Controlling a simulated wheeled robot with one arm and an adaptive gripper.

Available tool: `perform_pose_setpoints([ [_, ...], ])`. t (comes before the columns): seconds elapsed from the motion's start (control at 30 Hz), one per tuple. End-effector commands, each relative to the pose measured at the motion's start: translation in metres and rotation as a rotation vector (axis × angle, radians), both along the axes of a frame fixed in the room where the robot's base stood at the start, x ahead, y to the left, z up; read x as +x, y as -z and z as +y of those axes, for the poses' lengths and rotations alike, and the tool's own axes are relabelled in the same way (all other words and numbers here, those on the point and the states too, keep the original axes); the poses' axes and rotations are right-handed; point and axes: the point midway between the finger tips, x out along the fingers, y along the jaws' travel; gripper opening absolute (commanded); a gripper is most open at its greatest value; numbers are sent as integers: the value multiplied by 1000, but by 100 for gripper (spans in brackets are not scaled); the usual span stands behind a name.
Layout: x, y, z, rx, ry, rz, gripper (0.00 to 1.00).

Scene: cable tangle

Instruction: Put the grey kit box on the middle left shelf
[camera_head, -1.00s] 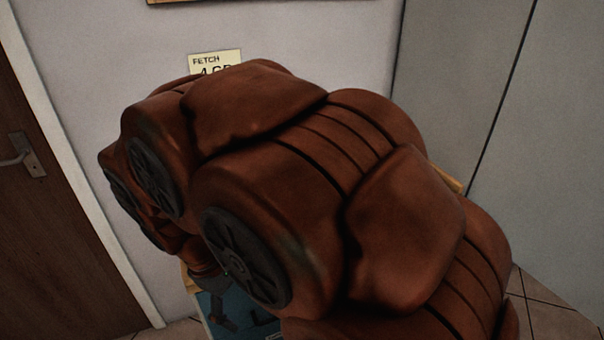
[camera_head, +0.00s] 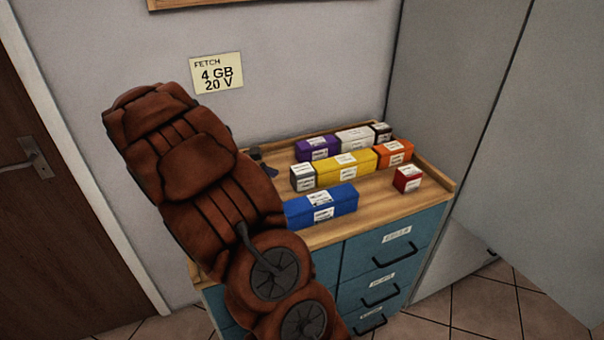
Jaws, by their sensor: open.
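The grey kit box (camera_head: 297,181), small and with white labels, stands on the wooden top of the blue drawer cabinet. It is at the left end of the yellow box and behind the blue box. Dark parts that look like my gripper's fingers (camera_head: 262,161) show just past my brown arm, left of the grey box and apart from it. They look open and empty; the rest of my gripper is hidden behind my arm. No middle left shelf shows in this view.
Close around the grey box are a yellow box (camera_head: 347,168), a blue box (camera_head: 322,206) and a purple box (camera_head: 318,148). White, black, orange and red boxes stand farther right. The wooden top (camera_head: 385,205) is bare at front right. Grey panels stand at the right.

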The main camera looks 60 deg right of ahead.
Motion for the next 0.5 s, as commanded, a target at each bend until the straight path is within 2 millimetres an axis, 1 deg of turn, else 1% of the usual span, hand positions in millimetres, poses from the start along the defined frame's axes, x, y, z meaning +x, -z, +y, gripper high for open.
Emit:
perform_pose_setpoints([
  [0.03,4,1,-10,-4,-15,32,86],
  [0.3,30,14,-59,-23,-124,193,86],
  [0.4,38,22,-76,-25,-163,250,86],
  [0.5,46,28,-88,-27,-195,293,86],
])
